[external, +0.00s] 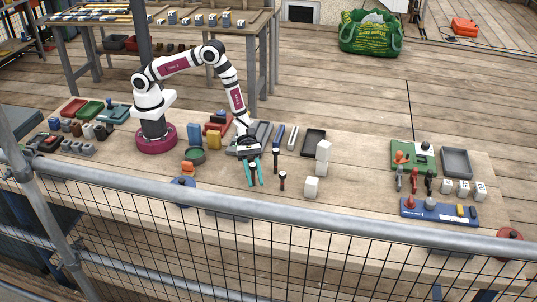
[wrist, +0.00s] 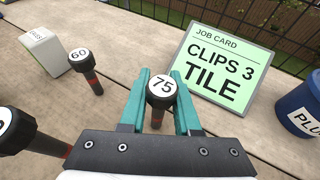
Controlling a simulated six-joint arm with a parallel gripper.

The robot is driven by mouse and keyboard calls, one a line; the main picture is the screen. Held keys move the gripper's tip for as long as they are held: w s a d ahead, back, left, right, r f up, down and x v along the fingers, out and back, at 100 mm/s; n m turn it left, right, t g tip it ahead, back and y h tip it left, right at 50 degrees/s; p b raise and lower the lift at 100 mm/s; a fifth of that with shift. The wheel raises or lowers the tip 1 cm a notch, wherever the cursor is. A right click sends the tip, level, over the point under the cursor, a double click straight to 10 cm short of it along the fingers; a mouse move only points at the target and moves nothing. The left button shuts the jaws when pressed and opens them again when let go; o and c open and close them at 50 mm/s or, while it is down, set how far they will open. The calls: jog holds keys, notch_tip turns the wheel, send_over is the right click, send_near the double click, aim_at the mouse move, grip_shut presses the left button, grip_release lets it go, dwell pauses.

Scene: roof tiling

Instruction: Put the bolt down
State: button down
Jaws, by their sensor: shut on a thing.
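In the wrist view, a black-headed bolt marked 75 (wrist: 160,88) stands between the teal fingers of my gripper (wrist: 161,102). The fingers are shut on it, one on each side. In the external view my gripper (external: 254,172) points down over the front middle of the bench, with the bolt (external: 253,168) between its fingers. Whether the bolt's lower end touches the bench is hidden. A second bolt marked 60 (wrist: 79,56) stands upright to the left in the wrist view. A third bolt (wrist: 14,128) is partly cut off at the left edge.
A green job card reading CLIPS 3 TILE (wrist: 222,65) stands close to the right of my gripper, with a blue tub (wrist: 303,108) beyond it. White blocks (external: 311,187) stand right of the bolts. Bare bench (external: 355,180) lies farther right. A rail (external: 300,218) crosses the foreground.

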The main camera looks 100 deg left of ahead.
jog(key=shift+f, duration=0.1)
jog(key=c, duration=0.6)
grip_release()
